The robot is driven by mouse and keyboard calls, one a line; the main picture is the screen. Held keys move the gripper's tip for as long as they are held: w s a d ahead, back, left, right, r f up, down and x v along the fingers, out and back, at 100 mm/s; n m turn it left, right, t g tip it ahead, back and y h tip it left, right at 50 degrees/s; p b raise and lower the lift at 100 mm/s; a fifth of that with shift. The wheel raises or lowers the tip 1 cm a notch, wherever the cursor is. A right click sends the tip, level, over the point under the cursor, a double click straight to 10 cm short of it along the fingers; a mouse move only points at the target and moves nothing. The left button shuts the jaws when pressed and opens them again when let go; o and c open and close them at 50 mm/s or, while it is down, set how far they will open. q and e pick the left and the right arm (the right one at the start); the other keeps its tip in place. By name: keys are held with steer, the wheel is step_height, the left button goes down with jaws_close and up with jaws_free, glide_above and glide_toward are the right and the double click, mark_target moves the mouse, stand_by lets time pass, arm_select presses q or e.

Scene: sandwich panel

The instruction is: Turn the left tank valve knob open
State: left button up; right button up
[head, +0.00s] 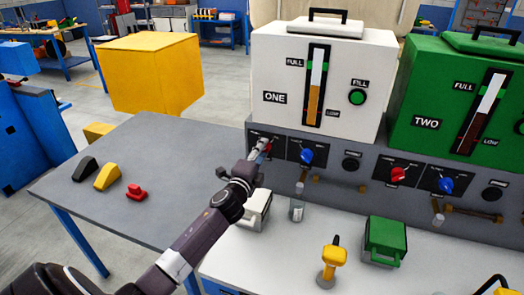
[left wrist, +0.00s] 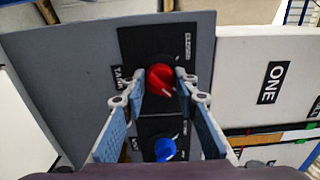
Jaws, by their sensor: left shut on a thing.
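The left tank valve knob is the red knob (left wrist: 160,80) on a black plate of the grey panel (head: 325,175), below the white tank marked ONE (head: 275,60). My left gripper (head: 264,148) reaches the panel at this knob. In the left wrist view its two fingers (left wrist: 158,88) stand on either side of the red knob and are shut on it. In the head view the gripper hides most of the knob. A blue knob (head: 307,156) sits beside it, and it also shows in the left wrist view (left wrist: 164,149). My right gripper is not in view.
A green tank marked TWO (head: 425,85) stands to the right, above another red knob (head: 397,174) and blue knob (head: 446,185). The grey table (head: 150,200) is mostly bare.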

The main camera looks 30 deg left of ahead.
arm_select(q)
steer(key=o, duration=1.2)
steer(key=shift+c, duration=0.2)
steer(key=v, duration=1.2)
steer(key=shift+f, duration=0.1)
